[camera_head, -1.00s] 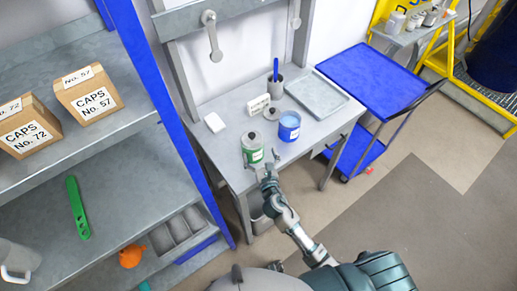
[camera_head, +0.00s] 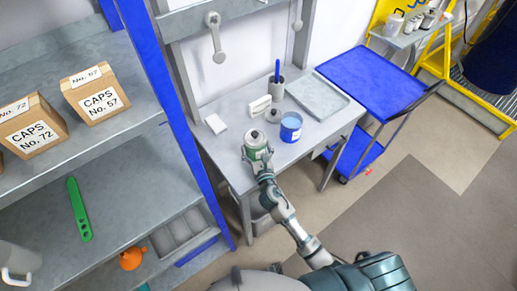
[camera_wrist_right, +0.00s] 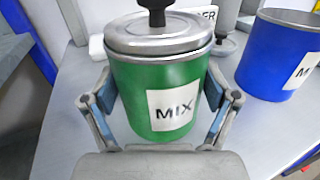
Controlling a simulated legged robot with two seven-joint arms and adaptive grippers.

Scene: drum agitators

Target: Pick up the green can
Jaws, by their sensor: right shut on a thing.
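The green can (camera_head: 256,152) has a grey lid with a black knob and a white label reading MIX. In the right wrist view the green can (camera_wrist_right: 150,85) fills the middle, between the two fingers. My right gripper (camera_head: 262,162) is shut on it, one finger on each side; in the wrist view the right gripper (camera_wrist_right: 158,105) shows both fingers against the can's sides. The can is at the front of the grey table (camera_head: 225,165), slightly tilted in the head view. I cannot tell how far its base is above the tabletop. My left gripper is not in view.
A blue can (camera_head: 290,127) stands right of the green can, close by. Behind are a small grey lidded item (camera_head: 273,116), a white sign (camera_head: 259,105), a pen cup (camera_head: 277,88) and a grey tray (camera_head: 318,96). A shelf with boxes (camera_head: 96,96) stands left.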

